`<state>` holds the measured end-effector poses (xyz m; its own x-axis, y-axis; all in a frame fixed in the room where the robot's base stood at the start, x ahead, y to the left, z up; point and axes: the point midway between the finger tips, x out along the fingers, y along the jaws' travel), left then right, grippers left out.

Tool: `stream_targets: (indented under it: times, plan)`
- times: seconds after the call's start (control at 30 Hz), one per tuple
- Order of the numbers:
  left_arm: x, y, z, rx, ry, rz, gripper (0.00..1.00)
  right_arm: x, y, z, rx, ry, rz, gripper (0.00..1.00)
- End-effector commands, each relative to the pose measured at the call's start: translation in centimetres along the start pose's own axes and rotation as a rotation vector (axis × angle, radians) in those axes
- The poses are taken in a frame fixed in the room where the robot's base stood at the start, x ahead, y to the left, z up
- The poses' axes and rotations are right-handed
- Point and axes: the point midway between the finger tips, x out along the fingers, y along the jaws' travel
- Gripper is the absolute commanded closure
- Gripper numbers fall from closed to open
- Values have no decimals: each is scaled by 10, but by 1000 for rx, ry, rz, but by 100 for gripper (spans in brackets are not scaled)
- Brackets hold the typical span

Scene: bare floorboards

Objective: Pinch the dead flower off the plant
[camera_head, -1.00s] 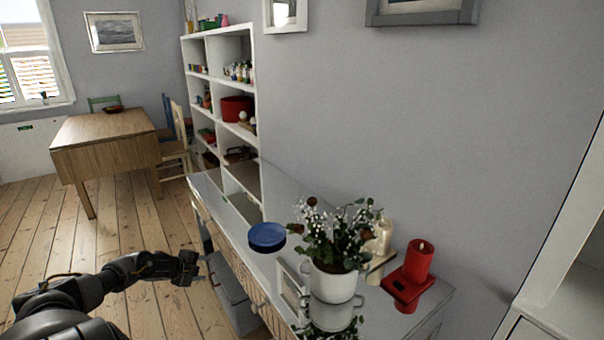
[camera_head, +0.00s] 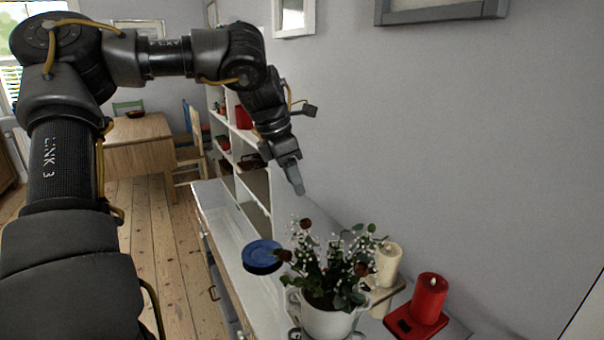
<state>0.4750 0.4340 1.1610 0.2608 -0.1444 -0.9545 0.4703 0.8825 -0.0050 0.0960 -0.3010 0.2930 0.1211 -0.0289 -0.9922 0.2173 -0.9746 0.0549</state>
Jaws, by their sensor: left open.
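The plant (camera_head: 335,268) stands in a white two-handled pot (camera_head: 326,320) on a white sideboard. It has dark green leaves, small white blossoms and several dark reddish-brown flower heads. One brown head (camera_head: 305,224) sits at the top left of the plant, another (camera_head: 283,255) lower left, and another (camera_head: 361,269) at the right. Which one is dead I cannot tell for sure. My left gripper (camera_head: 297,187) points down just above and behind the top-left head, apart from it. It is open and seen nearly edge-on, with nothing visible in it. My right gripper is not in view.
A blue dish (camera_head: 262,256) lies left of the pot. A cream candle (camera_head: 388,264) and a red candle (camera_head: 429,297) on a red holder stand to its right. A grey wall rises behind; a shelf (camera_head: 255,187) stands beyond.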

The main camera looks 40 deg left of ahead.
Motion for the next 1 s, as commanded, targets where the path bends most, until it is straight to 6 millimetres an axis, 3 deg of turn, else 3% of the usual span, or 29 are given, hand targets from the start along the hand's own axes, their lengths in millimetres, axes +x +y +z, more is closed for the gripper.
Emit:
stream_targets:
  times: [0.17,0.3,0.7,1.0]
  plan:
    - [0,-2,-5,9,10,2,51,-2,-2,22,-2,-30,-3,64]
    - [11,0,-7,2,11,1,51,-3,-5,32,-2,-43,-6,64]
    - [80,0,-6,2,9,1,51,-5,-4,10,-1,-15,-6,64]
    - [104,0,-5,3,7,3,51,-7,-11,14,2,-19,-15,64]
